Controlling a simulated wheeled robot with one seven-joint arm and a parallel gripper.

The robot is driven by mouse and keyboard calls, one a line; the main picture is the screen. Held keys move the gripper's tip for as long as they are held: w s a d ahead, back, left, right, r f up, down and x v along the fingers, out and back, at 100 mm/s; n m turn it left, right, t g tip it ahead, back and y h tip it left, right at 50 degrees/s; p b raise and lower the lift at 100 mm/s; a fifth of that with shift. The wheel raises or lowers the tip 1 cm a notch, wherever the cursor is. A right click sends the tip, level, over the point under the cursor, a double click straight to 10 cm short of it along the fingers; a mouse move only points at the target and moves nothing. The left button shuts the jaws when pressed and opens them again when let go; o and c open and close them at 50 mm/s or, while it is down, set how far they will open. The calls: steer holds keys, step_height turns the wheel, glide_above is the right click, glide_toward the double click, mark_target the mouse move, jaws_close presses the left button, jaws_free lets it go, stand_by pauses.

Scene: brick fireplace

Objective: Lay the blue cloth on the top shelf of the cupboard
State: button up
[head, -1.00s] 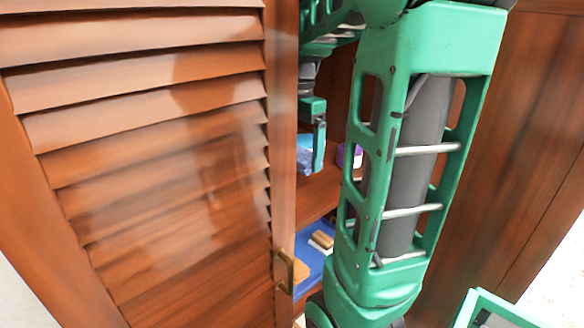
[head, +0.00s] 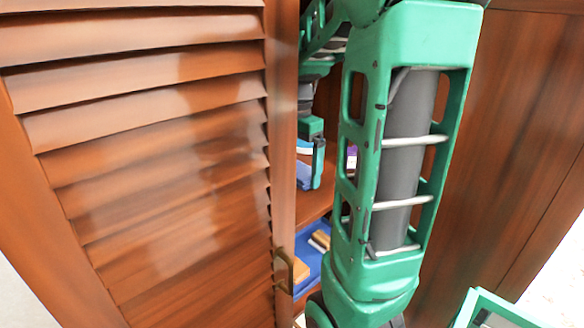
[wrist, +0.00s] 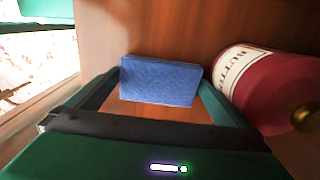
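The blue cloth (wrist: 160,82) is a folded block between the fingertips of my gripper (wrist: 160,92) in the wrist view. Its two sides meet the fingers, and my gripper looks shut on it. Wood of the cupboard lies behind and below the cloth; I cannot tell whether it touches the shelf. In the head view my gripper (head: 318,163) is inside the cupboard, just past the door edge, with part of the blue cloth (head: 303,174) beside it. The shelf (head: 316,204) shows below; much of it is hidden by the door and my arm.
A dark red bottle (wrist: 270,88) with a cream label is close to the right finger. The louvred door (head: 150,170) with its brass handle (head: 284,270) stands at the left of the opening. A blue item (head: 305,278) with brown blocks is on a lower level.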

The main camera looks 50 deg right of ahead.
steer(key=shift+r, duration=0.1)
step_height(320, 180, up, 12)
stand_by(0.5)
stand_by(0.5)
